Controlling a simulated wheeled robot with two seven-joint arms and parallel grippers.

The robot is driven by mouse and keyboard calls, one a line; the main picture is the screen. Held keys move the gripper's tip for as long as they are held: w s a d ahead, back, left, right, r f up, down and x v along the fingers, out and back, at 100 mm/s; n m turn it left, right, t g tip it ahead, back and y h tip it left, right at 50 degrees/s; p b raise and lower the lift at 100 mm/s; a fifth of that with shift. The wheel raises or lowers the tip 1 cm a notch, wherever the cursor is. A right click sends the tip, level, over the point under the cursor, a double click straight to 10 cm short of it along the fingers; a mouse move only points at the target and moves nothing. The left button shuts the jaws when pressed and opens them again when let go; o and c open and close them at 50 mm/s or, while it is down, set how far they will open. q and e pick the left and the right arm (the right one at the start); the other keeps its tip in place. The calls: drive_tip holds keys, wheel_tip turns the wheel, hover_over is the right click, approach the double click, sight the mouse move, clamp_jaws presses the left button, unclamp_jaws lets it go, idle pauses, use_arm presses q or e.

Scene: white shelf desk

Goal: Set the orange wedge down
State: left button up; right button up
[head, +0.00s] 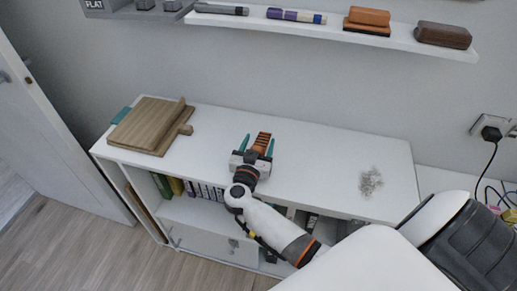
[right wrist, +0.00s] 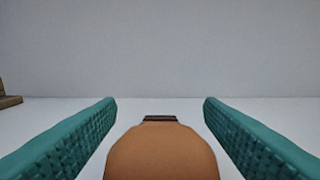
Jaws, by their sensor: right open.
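The orange wedge (head: 263,140) is on the white desk top, near the middle. In the right wrist view the wedge (right wrist: 160,152) shows as a rounded orange end with a dark part at its far end. My right gripper (head: 258,144) is open, with its teal fingers on either side of the wedge. In the right wrist view the gripper (right wrist: 160,106) has a visible gap between each finger and the wedge. The wedge's underside is hidden. My left gripper is not in view.
Wooden boards (head: 148,126) lie at the left end of the white desk (head: 315,150). A small grey, clear heap (head: 371,182) lies to the right. A wall shelf (head: 300,27) holds markers and blocks above. The desk top between wedge and heap is clear.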

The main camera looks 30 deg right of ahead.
drive_tip(key=shift+w+d, duration=0.25)
drive_tip(key=shift+d, duration=0.1)
drive_tip(key=shift+c, duration=0.3)
drive_tip(key=shift+r, duration=0.1)
drive_tip(key=c, duration=1.1)
